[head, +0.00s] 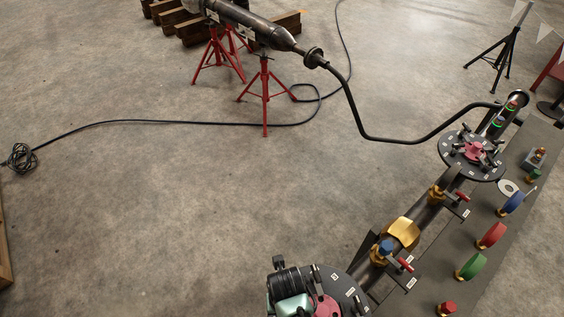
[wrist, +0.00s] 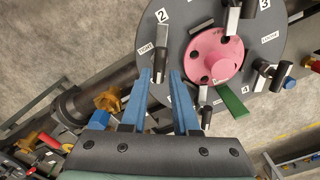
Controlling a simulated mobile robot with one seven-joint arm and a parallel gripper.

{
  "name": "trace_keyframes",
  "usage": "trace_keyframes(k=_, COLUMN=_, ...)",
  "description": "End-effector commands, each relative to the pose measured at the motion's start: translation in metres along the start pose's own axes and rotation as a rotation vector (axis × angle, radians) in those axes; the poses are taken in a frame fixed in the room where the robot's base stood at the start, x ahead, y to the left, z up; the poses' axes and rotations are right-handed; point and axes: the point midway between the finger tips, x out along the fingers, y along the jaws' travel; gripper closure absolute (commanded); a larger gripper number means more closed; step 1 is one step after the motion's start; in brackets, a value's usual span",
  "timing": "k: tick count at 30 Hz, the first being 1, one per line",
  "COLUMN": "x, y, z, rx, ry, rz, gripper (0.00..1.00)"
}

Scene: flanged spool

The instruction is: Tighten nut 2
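A dark round flange (wrist: 200,50) with a pink hub (wrist: 212,58) fills the upper wrist view. It has white number labels and TIGHT and LOOSE labels. The label 2 (wrist: 162,16) is at its upper left, and the dark handle of nut 2 (wrist: 160,60) sits below it, beside TIGHT. My gripper (wrist: 160,79) is open, its blue fingers on either side of the handle's lower end; I cannot tell whether they touch it. In the head view the near flange (head: 346,287) is at the bottom, partly hidden behind my arm.
A green tab (wrist: 232,104) lies by the hub. Other nut handles (wrist: 268,72) stand around the flange. In the head view a pipe with a brass fitting (head: 403,232) and red-handled valves (head: 462,197) leads to a far flange (head: 450,152). The floor at left is mostly clear.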

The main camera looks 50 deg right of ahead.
Motion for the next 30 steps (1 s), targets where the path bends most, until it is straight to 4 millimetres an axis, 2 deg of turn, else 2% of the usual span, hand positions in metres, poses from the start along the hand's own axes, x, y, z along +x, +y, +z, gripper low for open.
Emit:
trace_keyframes(k=1, x=0.016, y=0.000, z=0.000, rx=0.001, ry=0.000, rz=0.000, gripper=0.71)
trace_keyframes(k=10, x=0.067, y=0.000, z=0.001, rx=0.005, ry=-0.003, rz=0.001, gripper=0.71)
trace_keyframes(k=12, x=0.057, y=0.000, z=0.002, rx=0.118, ry=-0.005, rz=0.001, gripper=0.71)
trace_keyframes(k=30, x=0.058, y=0.000, z=0.001, rx=0.962, ry=-0.005, rz=0.002, gripper=0.71)
